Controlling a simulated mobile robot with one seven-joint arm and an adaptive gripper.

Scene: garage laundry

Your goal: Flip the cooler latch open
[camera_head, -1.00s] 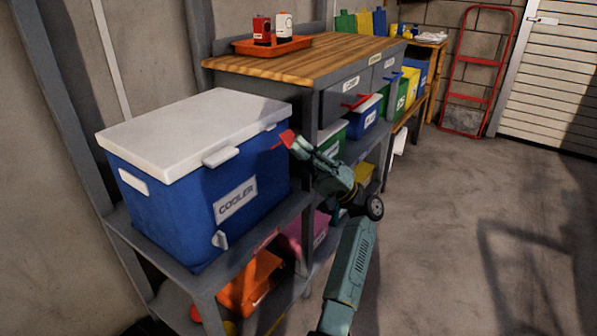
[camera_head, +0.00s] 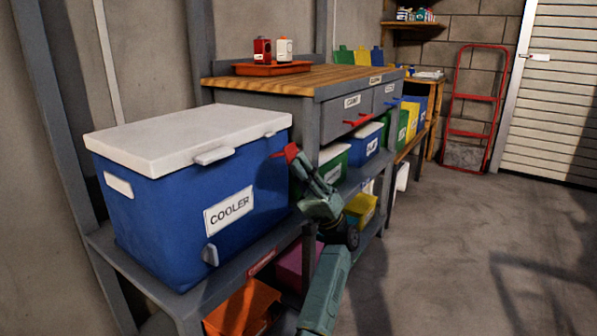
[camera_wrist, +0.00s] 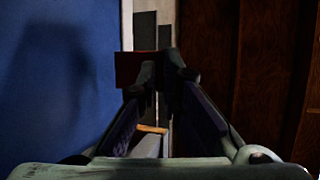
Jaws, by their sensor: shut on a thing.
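The blue cooler (camera_head: 165,215) with a white lid (camera_head: 185,138) sits on a grey shelf at the left, its lid down. A white latch (camera_head: 213,155) hangs at the lid's front edge, and a second one (camera_head: 270,134) shows farther right. My gripper (camera_head: 293,155) is beside the cooler's right end, below lid level and apart from the front latch. It is shut on a small red piece (camera_head: 286,150). In the wrist view the piece is a dark red block (camera_wrist: 128,68) at the fingertips, with the blue cooler wall (camera_wrist: 60,90) to the left.
A grey workbench (camera_head: 290,84) with a wooden top stands right behind my gripper, with a red drawer handle (camera_head: 357,120). Lidded bins (camera_head: 366,142) fill its shelf. An orange bin (camera_head: 242,308) is under the cooler. Open floor (camera_head: 460,250) lies to the right.

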